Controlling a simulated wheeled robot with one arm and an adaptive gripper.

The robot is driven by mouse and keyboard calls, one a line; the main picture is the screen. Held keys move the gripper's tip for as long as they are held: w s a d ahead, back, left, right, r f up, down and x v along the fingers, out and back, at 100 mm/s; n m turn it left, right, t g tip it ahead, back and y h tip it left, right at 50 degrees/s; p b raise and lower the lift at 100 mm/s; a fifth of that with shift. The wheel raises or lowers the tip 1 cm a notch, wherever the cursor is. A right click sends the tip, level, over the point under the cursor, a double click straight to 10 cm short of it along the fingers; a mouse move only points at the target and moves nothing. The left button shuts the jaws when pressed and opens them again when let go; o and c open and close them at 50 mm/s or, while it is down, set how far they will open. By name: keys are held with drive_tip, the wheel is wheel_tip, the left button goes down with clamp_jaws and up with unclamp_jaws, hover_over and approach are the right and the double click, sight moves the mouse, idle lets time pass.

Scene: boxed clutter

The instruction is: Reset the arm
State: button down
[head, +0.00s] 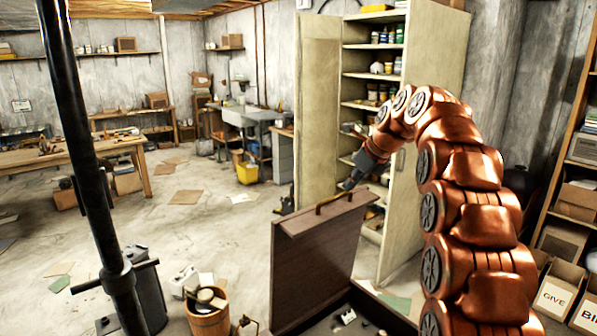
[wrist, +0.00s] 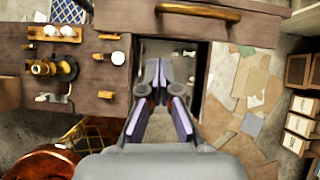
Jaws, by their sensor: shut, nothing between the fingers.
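My gripper (head: 348,183) is at the end of my copper-coloured arm, in the middle of the head view. It points down and left, close above a brown wooden panel (head: 318,262) with a brass handle (head: 334,201). In the wrist view my gripper (wrist: 157,70) has its purple-padded fingers drawn together at the tips, with nothing between them. The brass handle (wrist: 198,11) and brown panel (wrist: 250,27) lie beyond the fingertips there. A dark open recess shows below the fingers.
A tall cream cabinet (head: 318,105) stands open behind my arm, its shelves full of jars. Labelled boxes (head: 555,298) sit at the right. A black post (head: 85,140) stands at left. Brass items (wrist: 50,67) lie on wood left of my gripper. Papers litter the open floor.

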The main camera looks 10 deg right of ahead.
drive_tip(key=s+a+f+n+g+h, duration=0.1)
drive_tip(key=s+a+f+n, duration=0.15)
drive_tip(key=s+n, duration=0.45)
drive_tip(key=s+a+f+n+g, duration=0.2)
drive_tip(key=s+f+n, duration=0.1)
drive_tip(key=s, duration=0.7)
drive_tip(key=s+a+f+n+g+h, duration=0.1)
drive_tip(key=s+a+f+n, duration=0.15)
drive_tip(key=s+n, duration=0.45)
drive_tip(key=s+f+n+g, duration=0.1)
drive_tip(key=s+f+n, duration=0.2)
drive_tip(key=s, duration=0.6)
drive_tip(key=s+d+f+n+g+h+b, duration=0.1)
drive_tip(key=s+f+n, duration=0.3)
drive_tip(key=s, duration=0.6)
drive_tip(key=s+d+f+n+g, duration=0.1)
drive_tip(key=s+f+n, duration=0.3)
drive_tip(key=s, duration=0.5)
wheel_tip(320, 180, down, 2)
drive_tip(key=shift+s+d+f+h+b, duration=0.1)
drive_tip(key=shift+s+d+h+b, duration=0.1)
drive_tip(key=shift+s+h+b, duration=0.2)
